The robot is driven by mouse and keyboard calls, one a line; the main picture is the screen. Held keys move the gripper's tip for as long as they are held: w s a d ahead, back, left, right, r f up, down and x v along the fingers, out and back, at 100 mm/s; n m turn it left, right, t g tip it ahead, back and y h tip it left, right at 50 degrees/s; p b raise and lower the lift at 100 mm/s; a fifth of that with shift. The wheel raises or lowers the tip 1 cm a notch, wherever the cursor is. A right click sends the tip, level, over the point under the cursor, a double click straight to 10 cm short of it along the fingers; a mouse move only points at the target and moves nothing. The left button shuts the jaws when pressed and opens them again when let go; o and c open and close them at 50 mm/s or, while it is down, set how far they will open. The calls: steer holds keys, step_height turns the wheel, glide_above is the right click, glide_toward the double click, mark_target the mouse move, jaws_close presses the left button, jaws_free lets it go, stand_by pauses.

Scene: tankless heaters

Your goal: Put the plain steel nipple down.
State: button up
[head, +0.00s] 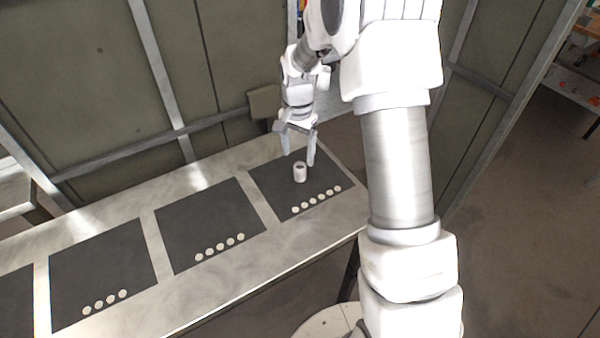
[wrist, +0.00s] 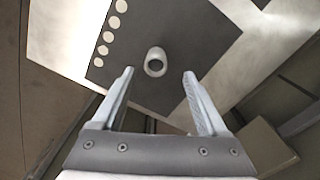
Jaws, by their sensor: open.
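The plain steel nipple (head: 299,172) is a short, pale hollow cylinder standing upright on the rightmost dark mat (head: 270,178). In the wrist view the nipple (wrist: 155,62) shows its open top, beyond and between my fingertips. My gripper (head: 299,158) is over that mat with its fingers pointing down. The fingers are spread apart, and nothing is between them in the wrist view (wrist: 160,80). The nipple looks clear of both fingers.
A row of pale dots (head: 316,199) marks the mat's front edge. More dark mats (head: 207,215) (head: 100,262) lie to the left on the light bench (head: 150,205), with no objects seen on them. A panelled wall (head: 90,75) with metal framing stands behind the bench.

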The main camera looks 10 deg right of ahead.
mark_target(300, 165)
steer(key=f, duration=0.6)
steer(key=shift+s+d+f+b, duration=0.2)
steer(key=shift+s+f+b, duration=0.05)
steer(key=shift+b, duration=0.15)
steer(key=shift+r, duration=0.1)
jaws_close()
